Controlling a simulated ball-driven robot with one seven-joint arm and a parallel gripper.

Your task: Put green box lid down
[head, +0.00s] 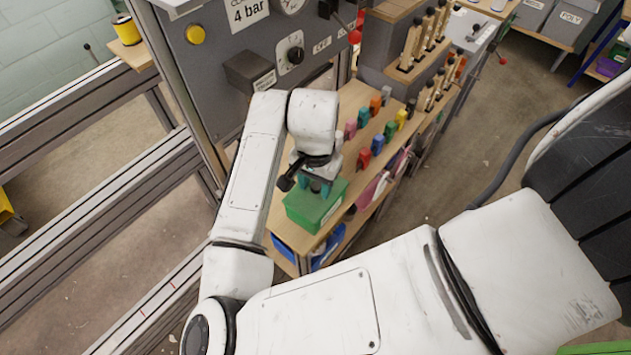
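The green box (307,211) sits near the front end of the wooden shelf, a pale label on its side facing right. My gripper (315,187) is right over the top of the box, pointing down. Teal pieces show at its fingertips, against the top of the box. The lid cannot be made out apart from the box at this size. The fingers are small and partly hidden by the wrist, so whether they are closed on anything is unclear.
Several coloured pegs or clips (364,158) stand on the wooden shelf (345,192) behind the box. A grey control panel (225,60) rises to the left. Wooden-handled tools (411,45) stand in a rack behind. A blue bin (328,246) is below the shelf.

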